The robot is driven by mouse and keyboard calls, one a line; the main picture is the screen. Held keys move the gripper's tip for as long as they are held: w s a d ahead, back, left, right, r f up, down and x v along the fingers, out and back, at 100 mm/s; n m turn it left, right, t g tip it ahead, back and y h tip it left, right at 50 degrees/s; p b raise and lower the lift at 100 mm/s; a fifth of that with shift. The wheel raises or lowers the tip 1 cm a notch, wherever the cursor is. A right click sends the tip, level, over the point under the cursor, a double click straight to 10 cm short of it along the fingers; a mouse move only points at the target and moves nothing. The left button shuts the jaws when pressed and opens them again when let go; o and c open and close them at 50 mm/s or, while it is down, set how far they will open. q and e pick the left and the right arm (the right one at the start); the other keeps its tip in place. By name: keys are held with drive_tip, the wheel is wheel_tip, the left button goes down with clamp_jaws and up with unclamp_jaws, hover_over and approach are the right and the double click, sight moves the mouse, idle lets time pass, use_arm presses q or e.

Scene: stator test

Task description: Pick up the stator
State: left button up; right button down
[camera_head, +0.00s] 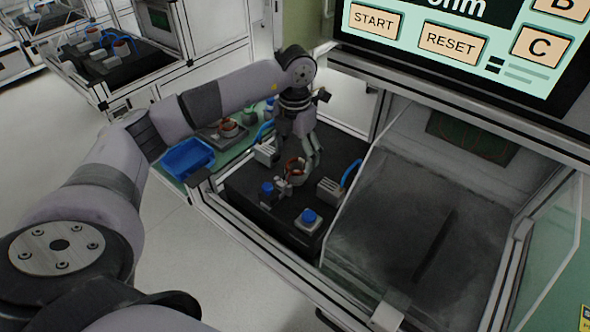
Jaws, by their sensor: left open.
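A stator (297,173), a light ring with copper-coloured windings, stands on the black fixture surface (250,190) inside the test station. My left gripper (305,151) points down close above it, with open fingers. One finger reaches down beside the stator's right side in the picture; I cannot tell whether it touches. A second copper-wound stator (228,128) sits on a dark plate on the green bench to the left. My right gripper is out of view.
Blue-topped knobs (309,215) and white clamp blocks (329,190) surround the stator closely. A blue bin (187,157) stands on the bench. A tilted clear cover (400,215) and a START/RESET screen (452,40) are at right.

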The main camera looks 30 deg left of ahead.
sight(295, 169)
use_arm(q)
wheel_tip(295, 169, down, 5)
drive_tip(key=shift+r+p, duration=0.15)
drive_tip(key=shift+p, duration=0.4)
drive_tip(key=shift+f, duration=0.55)
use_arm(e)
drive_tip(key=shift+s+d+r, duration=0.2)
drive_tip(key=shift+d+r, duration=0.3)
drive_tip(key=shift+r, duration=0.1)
use_arm(q)
drive_tip(key=shift+c, duration=0.6)
drive_tip(key=shift+r, duration=0.1)
drive_tip(key=c, duration=1.4)
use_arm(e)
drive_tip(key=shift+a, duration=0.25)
